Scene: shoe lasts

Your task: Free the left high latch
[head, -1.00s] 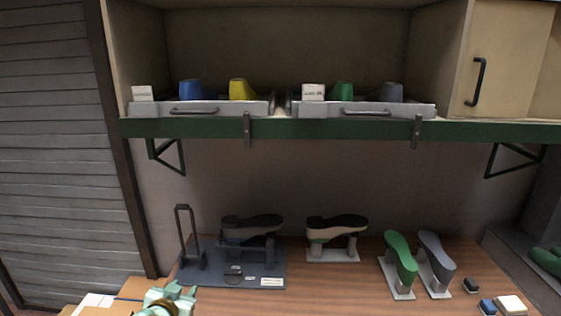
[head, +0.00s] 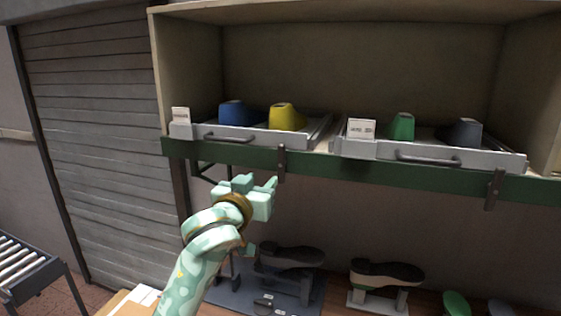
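The left high latch (head: 282,163) is a dark upright metal bar on the green shelf edge (head: 225,154), in front of the left tray (head: 240,140). It hangs upright, with its top at the tray front. My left gripper (head: 257,184) is mint green and raised just below the shelf edge, left of and slightly below the latch. Its two fingers look spread, with nothing visible between them. Whether a fingertip touches the latch I cannot tell. My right gripper is out of view.
A blue last (head: 237,112) and a yellow last (head: 287,117) stand in the left tray. A right tray (head: 430,155) has its own latch (head: 494,189). Shelf brackets sit behind my arm. Shoes on stands (head: 385,275) are on the bench below.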

